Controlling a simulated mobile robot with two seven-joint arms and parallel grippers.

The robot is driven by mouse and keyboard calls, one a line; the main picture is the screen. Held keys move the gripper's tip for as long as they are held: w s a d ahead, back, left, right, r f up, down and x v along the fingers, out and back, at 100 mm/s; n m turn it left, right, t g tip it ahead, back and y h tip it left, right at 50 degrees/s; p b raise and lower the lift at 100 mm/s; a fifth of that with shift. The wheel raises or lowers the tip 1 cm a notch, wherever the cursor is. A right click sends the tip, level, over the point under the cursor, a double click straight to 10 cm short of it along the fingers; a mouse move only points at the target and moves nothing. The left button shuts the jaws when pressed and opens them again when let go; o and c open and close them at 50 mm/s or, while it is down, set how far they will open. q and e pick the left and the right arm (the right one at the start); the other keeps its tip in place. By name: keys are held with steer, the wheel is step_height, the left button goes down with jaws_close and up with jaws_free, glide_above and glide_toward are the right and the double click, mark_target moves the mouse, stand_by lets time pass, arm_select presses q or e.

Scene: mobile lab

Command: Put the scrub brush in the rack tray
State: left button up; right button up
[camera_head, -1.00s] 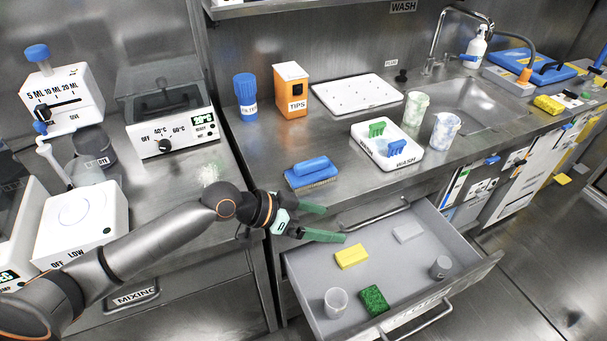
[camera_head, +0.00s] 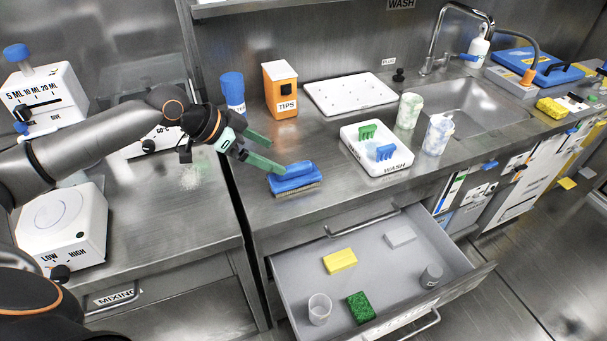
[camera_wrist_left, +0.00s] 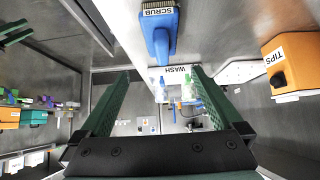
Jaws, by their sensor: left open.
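The scrub brush (camera_head: 294,179), with a blue handle over a bristle block, lies on the steel counter near its front edge. In the left wrist view the scrub brush (camera_wrist_left: 162,32) shows its SCRUB label near the top, beyond the fingertips. My left gripper (camera_head: 275,155) is open and empty, with its green fingers just above and left of the brush; in the left wrist view the gripper (camera_wrist_left: 160,76) has nothing between its fingers. A flat white tray with small holes (camera_head: 350,93), possibly the rack tray, lies bare at the back. My right gripper is out of view.
The white WASH tray (camera_head: 388,168) holds a green and a blue item. Two speckled beakers, an orange TIPS box (camera_head: 281,90) and a blue-capped bottle (camera_head: 233,92) stand around. An open drawer (camera_head: 384,282) below holds several small items.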

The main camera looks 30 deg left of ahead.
mark_target(303, 171)
arm_select(q)
steer(key=x, duration=0.6)
steer(key=shift+w+d+f, duration=0.15)
steer(key=shift+w+f, duration=0.05)
steer(key=shift+f, duration=0.15)
steer(key=b+x, duration=0.1)
steer(key=x, duration=0.4)
steer(key=shift+w+f, duration=0.15)
steer(key=shift+f, duration=0.05)
steer(key=shift+r, duration=0.1)
jaws_close()
